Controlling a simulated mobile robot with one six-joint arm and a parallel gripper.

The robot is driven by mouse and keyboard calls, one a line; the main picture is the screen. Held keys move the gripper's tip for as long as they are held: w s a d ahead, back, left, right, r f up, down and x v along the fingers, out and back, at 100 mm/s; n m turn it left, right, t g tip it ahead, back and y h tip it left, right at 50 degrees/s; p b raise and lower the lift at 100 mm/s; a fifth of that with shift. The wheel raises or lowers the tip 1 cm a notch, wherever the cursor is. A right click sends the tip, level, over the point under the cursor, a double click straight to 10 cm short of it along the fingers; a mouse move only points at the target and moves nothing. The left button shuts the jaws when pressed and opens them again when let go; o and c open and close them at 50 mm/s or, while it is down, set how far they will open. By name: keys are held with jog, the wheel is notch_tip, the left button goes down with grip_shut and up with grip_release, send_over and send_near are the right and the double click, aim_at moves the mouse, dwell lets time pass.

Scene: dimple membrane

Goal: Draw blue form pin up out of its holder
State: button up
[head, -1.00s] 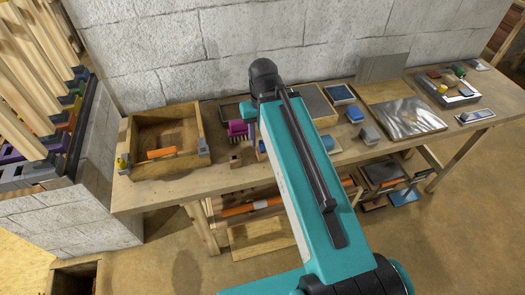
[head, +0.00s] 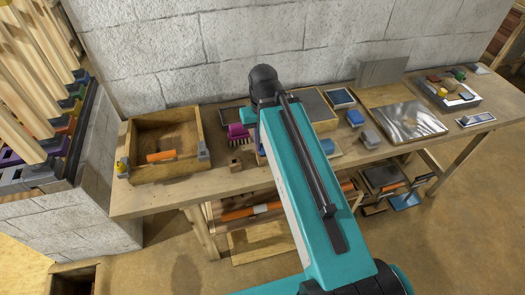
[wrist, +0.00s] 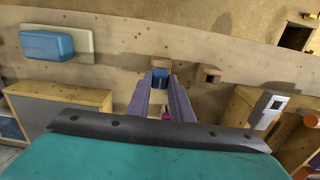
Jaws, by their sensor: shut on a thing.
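In the wrist view, my gripper (wrist: 161,80) points away from the camera with its two grey-purple fingers closed on the blue form pin (wrist: 160,77). The pin shows as a short blue piece between the fingertips. A small wooden block (wrist: 161,62) shows right at the pin's far end. I cannot tell whether the pin is seated in it or clear of it. A second small wooden block with a square hole (wrist: 208,75) stands just to the right, and it also shows in the head view (head: 236,165). In the head view my arm hides the fingers and the pin.
A wooden tray (head: 130,140) with an orange-handled tool (head: 162,156) is left on the bench. A magenta brush (head: 238,131) is beside my arm. A blue block on a pale base (wrist: 48,44) lies left in the wrist view. The bench front between tray and arm is mostly bare.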

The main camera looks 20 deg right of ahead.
jog(key=shift+r+p, duration=2.65)
jog(key=shift+r, duration=0.3)
jog(key=shift+r, duration=0.15)
jog(key=shift+r+p, duration=1.75)
jog(key=shift+r, duration=0.1)
